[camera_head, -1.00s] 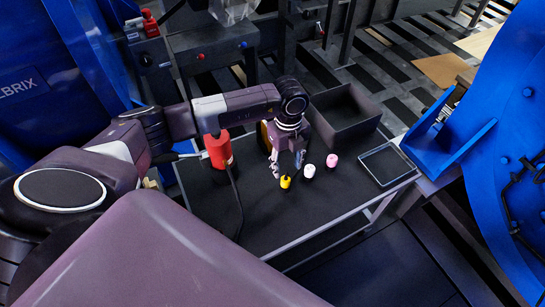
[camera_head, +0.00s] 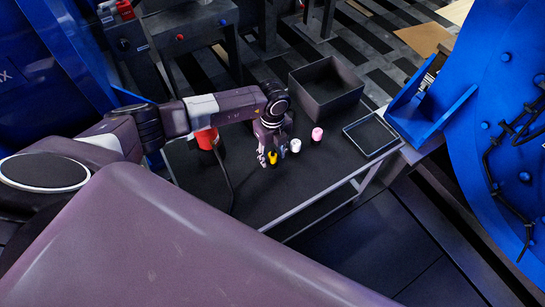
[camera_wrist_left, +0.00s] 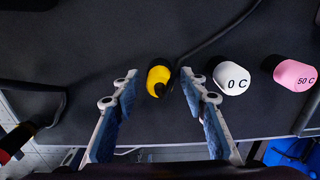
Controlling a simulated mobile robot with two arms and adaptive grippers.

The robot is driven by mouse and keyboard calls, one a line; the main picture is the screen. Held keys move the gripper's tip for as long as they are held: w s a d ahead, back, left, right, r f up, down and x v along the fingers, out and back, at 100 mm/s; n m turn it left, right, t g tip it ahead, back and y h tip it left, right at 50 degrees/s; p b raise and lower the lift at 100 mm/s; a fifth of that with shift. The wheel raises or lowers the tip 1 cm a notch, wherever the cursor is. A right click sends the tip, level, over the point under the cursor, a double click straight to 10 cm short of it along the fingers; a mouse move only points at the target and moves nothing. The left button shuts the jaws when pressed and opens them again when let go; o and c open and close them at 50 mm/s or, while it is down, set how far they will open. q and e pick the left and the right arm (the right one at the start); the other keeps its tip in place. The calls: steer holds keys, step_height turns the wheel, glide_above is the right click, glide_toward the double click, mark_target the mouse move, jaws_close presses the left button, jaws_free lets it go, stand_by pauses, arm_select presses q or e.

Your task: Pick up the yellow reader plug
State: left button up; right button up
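The yellow reader plug (camera_head: 272,158) stands on the black table top, at the left end of a row of small plugs. In the left wrist view the yellow plug (camera_wrist_left: 158,76) has a black tip and lies between and just beyond my fingertips. My left gripper (camera_head: 270,158) is open around the front of the plug, with a gap to each finger in the left wrist view (camera_wrist_left: 158,85). A white plug marked 0 C (camera_wrist_left: 231,78) and a pink plug marked 50 C (camera_wrist_left: 294,74) stand to the right. My right gripper is not in view.
A red cylinder (camera_head: 205,138) with a black cable stands left of my gripper. A black open bin (camera_head: 325,92) and a flat tray (camera_head: 370,136) are at the back and right of the table. A dark cable (camera_wrist_left: 215,38) passes close behind the yellow plug.

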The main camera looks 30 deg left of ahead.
arm_select(q)
steer(key=c, duration=0.9)
steer(key=shift+r, duration=0.1)
steer(key=shift+c, duration=0.2)
